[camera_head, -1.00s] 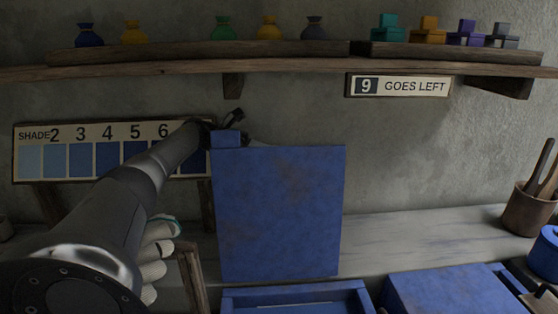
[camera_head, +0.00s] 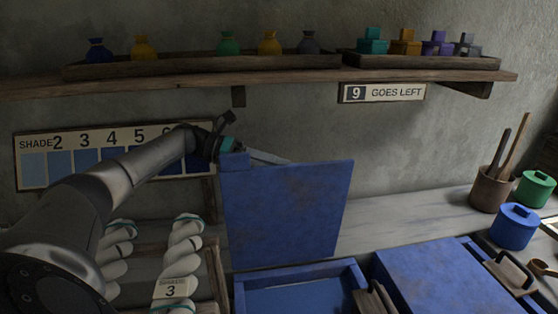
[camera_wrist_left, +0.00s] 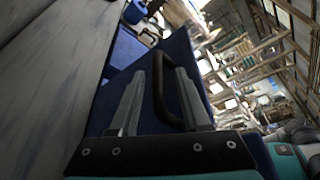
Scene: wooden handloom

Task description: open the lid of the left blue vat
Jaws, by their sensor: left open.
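The left blue vat (camera_head: 240,291) is at bottom centre, its open top partly in view. Its blue lid (camera_head: 285,212) stands raised, nearly upright, at the vat's back. My left gripper (camera_head: 266,158) is at the lid's top left edge, partly hidden behind it. In the left wrist view, my left gripper (camera_wrist_left: 163,100) is open, with its fingers spread on either side of the dark curved lid handle (camera_wrist_left: 160,88). I cannot tell whether they touch it. The blue lid also shows there beyond the fingers (camera_wrist_left: 153,58). My right gripper is not in view.
A second blue vat with its lid (camera_head: 435,275) down stands to the right. White yarn skeins (camera_head: 183,255) hang at left by a wooden frame. A shelf (camera_head: 290,78) with pouches and boxes crosses above. Blue (camera_head: 515,226) and green (camera_head: 535,189) pots stand right.

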